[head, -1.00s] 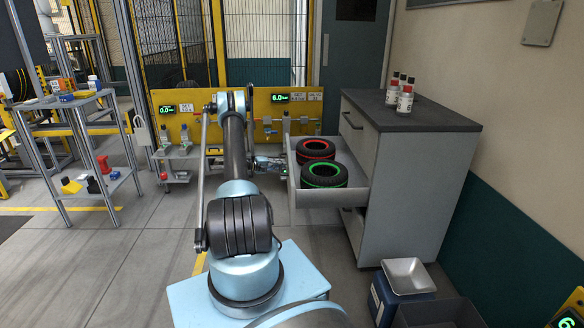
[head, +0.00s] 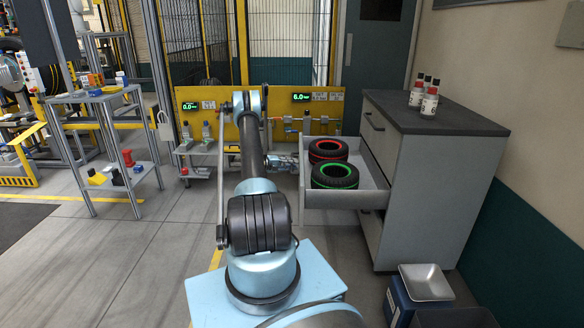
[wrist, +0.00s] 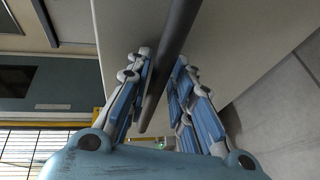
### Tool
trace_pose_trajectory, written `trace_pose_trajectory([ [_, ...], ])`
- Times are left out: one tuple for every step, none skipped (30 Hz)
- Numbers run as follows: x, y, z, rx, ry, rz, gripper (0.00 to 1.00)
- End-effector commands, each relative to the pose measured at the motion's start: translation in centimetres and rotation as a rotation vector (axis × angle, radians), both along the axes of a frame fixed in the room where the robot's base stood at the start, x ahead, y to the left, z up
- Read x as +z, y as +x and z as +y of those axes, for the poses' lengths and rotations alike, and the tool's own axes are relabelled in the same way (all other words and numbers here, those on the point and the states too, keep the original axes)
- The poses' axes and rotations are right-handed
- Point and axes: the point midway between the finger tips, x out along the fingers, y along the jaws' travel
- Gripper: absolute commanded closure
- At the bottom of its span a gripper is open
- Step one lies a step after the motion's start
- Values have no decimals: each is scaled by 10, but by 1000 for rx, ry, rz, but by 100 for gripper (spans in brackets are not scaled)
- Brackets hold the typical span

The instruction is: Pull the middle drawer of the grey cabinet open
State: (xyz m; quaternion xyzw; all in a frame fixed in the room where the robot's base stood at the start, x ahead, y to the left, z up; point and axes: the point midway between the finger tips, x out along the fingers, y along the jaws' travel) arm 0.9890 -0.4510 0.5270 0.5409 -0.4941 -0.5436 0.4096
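The grey cabinet (head: 421,205) stands at the right in the head view. Its middle drawer (head: 345,200) is pulled well out to the left. A tyre with a red ring (head: 328,150) and a tyre with a green ring (head: 335,176) lie in it. My gripper (head: 291,163) is at the drawer's outer front, small and partly hidden in the head view. In the wrist view a dark bar handle (wrist: 173,42) runs between the fingers of my gripper (wrist: 163,80), which are closed around it. The pale drawer front (wrist: 215,40) is right behind the bar.
Several bottles (head: 424,97) stand on the cabinet top. A blue box with a metal tray (head: 425,282) is on the floor before the cabinet. A yellow panel (head: 214,128) is at the back, a shelf stand (head: 85,98) at the left. The floor left of my arm is clear.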

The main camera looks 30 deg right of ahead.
Motion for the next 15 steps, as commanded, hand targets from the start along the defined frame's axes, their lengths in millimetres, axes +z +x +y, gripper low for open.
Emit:
trace_pose_trajectory([
  [0,0,0,1,-1,0,79],
  [1,1,0,1,-1,0,79],
  [1,1,0,1,-1,0,79],
  [1,1,0,2,-1,0,79],
  [1,1,0,2,-1,0,79],
  [1,1,1,3,-2,0,79],
  [2,2,3,3,-2,0,79],
  [2,2,4,3,-2,0,79],
  [3,2,8,4,-2,0,79],
  [3,3,11,4,-2,0,79],
  [4,3,14,3,-2,1,79],
  [5,3,20,4,-2,0,79],
  [6,4,26,5,-2,0,79],
  [7,4,31,6,-2,0,79],
  [8,5,39,5,-2,0,79],
])
